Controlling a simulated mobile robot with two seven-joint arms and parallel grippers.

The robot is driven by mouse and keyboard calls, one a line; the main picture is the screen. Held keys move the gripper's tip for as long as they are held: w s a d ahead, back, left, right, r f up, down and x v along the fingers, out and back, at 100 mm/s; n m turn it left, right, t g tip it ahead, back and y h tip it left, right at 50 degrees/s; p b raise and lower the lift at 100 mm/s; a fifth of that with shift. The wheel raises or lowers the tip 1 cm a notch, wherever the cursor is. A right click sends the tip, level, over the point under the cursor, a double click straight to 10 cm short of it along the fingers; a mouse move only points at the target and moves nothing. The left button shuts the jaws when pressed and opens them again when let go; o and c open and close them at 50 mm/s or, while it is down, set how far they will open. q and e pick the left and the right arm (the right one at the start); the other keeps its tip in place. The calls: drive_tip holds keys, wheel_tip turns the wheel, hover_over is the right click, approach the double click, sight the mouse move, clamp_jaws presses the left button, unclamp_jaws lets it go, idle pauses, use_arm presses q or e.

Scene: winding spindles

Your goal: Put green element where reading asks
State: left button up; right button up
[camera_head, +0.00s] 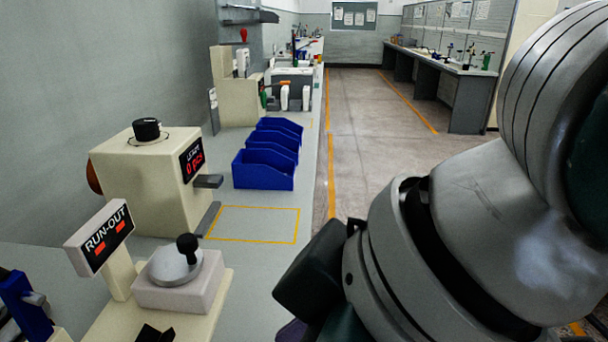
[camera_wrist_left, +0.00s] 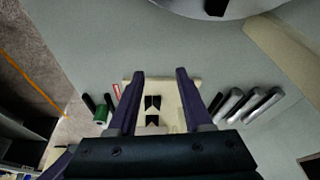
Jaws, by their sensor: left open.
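In the left wrist view, my left gripper (camera_wrist_left: 160,73) has its two purple fingers apart, with nothing held between them. A cream fixture (camera_wrist_left: 133,88) with black V-shaped blocks (camera_wrist_left: 152,103) shows beyond and between the fingers. A green cylinder (camera_wrist_left: 103,115) with a pale end lies on the grey bench, left of the left finger and apart from it. In the head view, the RUN-OUT display (camera_head: 99,238) shows two red marks with no readable number. Its stand has a silver disc (camera_head: 174,265) with a black knob. My right gripper is not in view.
A cream machine (camera_head: 145,180) has a display reading 0 pcs. Several blue bins (camera_head: 262,172) stand behind an empty yellow outlined area (camera_head: 255,225). Dark rods (camera_wrist_left: 89,103) and silver cylinders (camera_wrist_left: 262,103) lie beside the fixture. My arm covers the head view's right side.

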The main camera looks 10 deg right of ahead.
use_arm(q)
drive_tip(key=shift+a, duration=0.1)
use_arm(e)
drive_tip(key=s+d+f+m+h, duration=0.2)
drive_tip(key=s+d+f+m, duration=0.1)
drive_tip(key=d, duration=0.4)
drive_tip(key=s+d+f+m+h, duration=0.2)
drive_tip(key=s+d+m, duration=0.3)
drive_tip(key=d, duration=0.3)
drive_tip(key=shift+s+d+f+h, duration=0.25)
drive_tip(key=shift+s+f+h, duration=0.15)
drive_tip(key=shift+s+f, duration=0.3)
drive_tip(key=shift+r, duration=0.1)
use_arm(q)
wheel_tip(320, 180, up, 47)
drive_tip(key=p, duration=4.7)
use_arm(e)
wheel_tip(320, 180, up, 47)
